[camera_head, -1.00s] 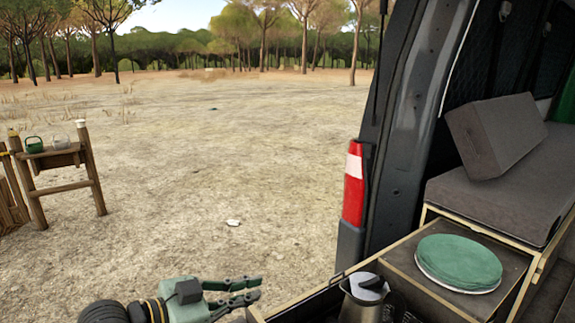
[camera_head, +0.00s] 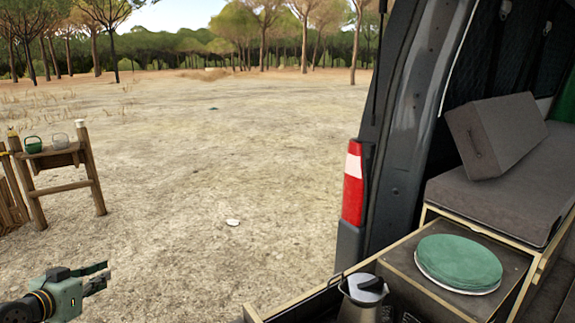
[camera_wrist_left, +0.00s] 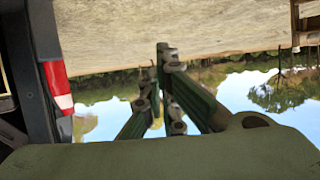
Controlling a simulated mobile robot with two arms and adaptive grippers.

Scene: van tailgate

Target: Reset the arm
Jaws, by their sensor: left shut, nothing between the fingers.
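My left gripper (camera_head: 107,278) is at the lower left in the head view, over the open dirt and apart from everything. It is shut and empty. In the left wrist view its fingers (camera_wrist_left: 163,75) come together against an upside-down view of ground, trees and sky. My right gripper is in neither view.
The van's rear is at the right, with its tail light (camera_head: 353,190). Its drawer unit holds a metal kettle (camera_head: 358,305) and a green round plate stack (camera_head: 458,262). A wooden stand (camera_head: 57,160) with small pots is at the far left. Open dirt lies between.

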